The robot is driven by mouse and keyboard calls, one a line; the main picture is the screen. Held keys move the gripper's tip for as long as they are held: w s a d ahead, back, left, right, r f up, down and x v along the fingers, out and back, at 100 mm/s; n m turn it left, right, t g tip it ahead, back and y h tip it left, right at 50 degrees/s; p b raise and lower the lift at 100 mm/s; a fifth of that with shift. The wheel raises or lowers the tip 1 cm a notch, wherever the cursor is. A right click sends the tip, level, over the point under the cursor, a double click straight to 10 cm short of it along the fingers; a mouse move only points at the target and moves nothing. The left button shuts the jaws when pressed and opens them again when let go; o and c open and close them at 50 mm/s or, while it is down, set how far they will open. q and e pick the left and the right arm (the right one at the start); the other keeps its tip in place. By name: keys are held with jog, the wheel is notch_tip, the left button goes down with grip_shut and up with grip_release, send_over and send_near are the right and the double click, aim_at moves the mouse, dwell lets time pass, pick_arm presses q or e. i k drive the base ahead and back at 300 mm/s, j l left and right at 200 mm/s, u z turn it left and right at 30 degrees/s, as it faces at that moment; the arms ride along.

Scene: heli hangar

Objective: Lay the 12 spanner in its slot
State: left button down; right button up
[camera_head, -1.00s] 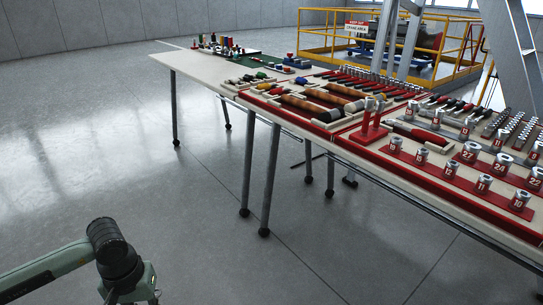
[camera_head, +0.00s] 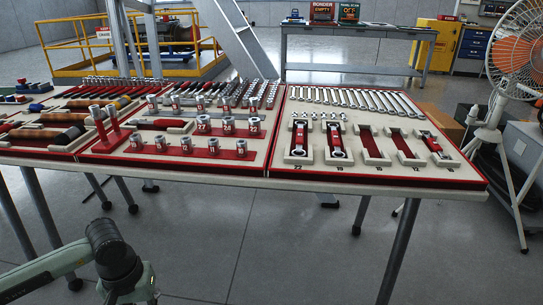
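The spanner board (camera_head: 272,150) is the right-hand section of the long table. Its front row has several red-floored slots. The two leftmost slots (camera_head: 300,140) (camera_head: 336,143) and the rightmost slot (camera_head: 436,148) hold tools. The slot marked 12 (camera_head: 405,148) shows a bare red floor, as does the slot to its left (camera_head: 372,146). A row of silver spanners (camera_head: 355,99) lies along the back of the board; I cannot tell which one is the 12. A piece of my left arm shows at lower left, well short of the table, but neither gripper is in view.
Sockets (camera_head: 228,125) and red-handled tools fill the table to the left. A fan (camera_head: 520,60) on a stand is at the right. A workbench (camera_head: 350,32) and yellow cabinet (camera_head: 435,48) stand behind. The floor in front of the table is clear.

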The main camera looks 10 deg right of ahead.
aim_at(403, 147)
jog(key=l+z, duration=0.1)
jog(key=z, duration=0.4)
jog(key=l+z, duration=0.1)
jog(key=z, duration=0.35)
jog(key=l+z, duration=0.1)
jog(key=z, duration=0.4)
